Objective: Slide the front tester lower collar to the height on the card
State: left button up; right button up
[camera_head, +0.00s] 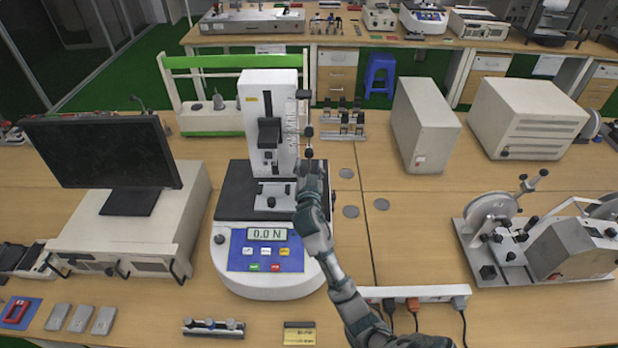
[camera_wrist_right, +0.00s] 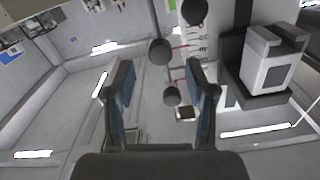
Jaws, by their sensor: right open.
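The front tester (camera_head: 268,130) stands on the table with a white column and a blue panel reading 0.0 N. On the column's right side are a graduated scale (camera_head: 292,125) and dark round collars; the upper one (camera_head: 309,131) and the lower one (camera_head: 309,153) show just above my right gripper (camera_head: 310,172). In the right wrist view my right gripper (camera_wrist_right: 162,78) is open and empty. A dark knob (camera_wrist_right: 171,96), probably the lower collar, appears between its fingers; I cannot tell whether they touch it. A small yellow-and-black card (camera_head: 299,333) lies at the front edge. My left gripper is not in view.
A monitor (camera_head: 100,155) stands left of the tester. A power strip (camera_head: 415,293) with plugs lies right of my forearm. Grey boxes (camera_head: 425,120) stand behind right, and a wheeled device (camera_head: 545,240) stands at right. Flat grey discs (camera_head: 350,211) lie beside the tester.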

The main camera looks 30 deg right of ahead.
jog(key=v, duration=0.7)
jog(key=shift+s+f, duration=0.1)
